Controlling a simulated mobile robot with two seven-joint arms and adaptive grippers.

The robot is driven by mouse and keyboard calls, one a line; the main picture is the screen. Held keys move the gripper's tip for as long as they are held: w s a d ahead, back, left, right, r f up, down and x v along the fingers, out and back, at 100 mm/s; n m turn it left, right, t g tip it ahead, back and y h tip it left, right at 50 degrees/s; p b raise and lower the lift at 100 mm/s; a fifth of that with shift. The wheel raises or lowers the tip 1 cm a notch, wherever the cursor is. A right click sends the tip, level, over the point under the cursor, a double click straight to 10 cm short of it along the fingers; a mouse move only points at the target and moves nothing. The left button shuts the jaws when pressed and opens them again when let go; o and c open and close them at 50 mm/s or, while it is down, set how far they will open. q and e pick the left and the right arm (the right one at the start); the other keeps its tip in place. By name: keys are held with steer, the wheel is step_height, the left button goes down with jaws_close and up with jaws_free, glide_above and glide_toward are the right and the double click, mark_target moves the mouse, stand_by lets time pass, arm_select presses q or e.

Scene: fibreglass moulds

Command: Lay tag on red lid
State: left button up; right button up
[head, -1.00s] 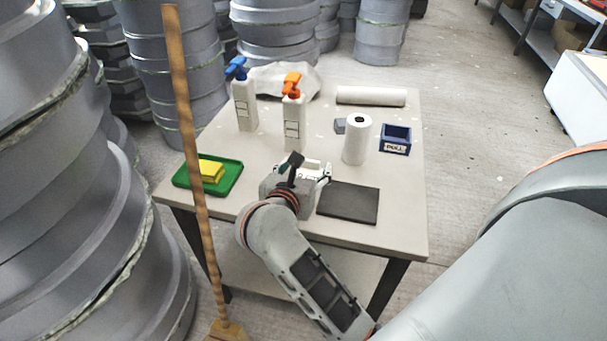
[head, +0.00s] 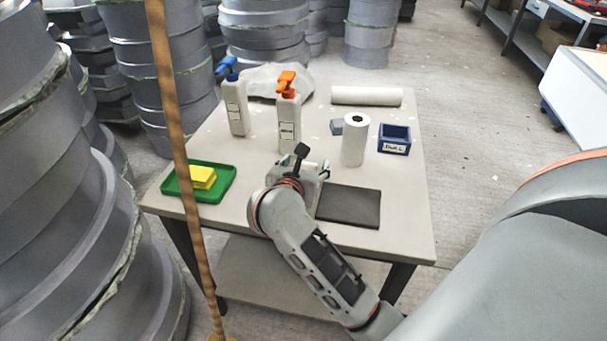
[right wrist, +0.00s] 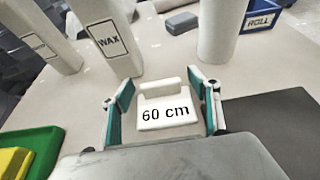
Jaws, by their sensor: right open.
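A white tag (right wrist: 166,112) marked "60 cm", with a raised grip at its back, lies on the table in the right wrist view. My right gripper (right wrist: 161,95) is open, with its teal-padded fingers on either side of the tag, apart from it. In the head view the right gripper (head: 316,170) is low over the table, left of the dark mat, and its body mostly hides the tag. No red lid shows in either view. My left gripper is out of view.
On the table (head: 240,215) stand a wax bottle (head: 289,125), a blue-topped bottle (head: 237,108), an upright white roll (head: 354,142), a blue bin (head: 394,139) and a green tray (head: 225,182). A dark mat (head: 350,206) lies right of the gripper. A wooden pole (head: 173,110) stands in front.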

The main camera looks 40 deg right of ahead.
steer(key=c, duration=1.2)
steer(key=shift+o, duration=0.2)
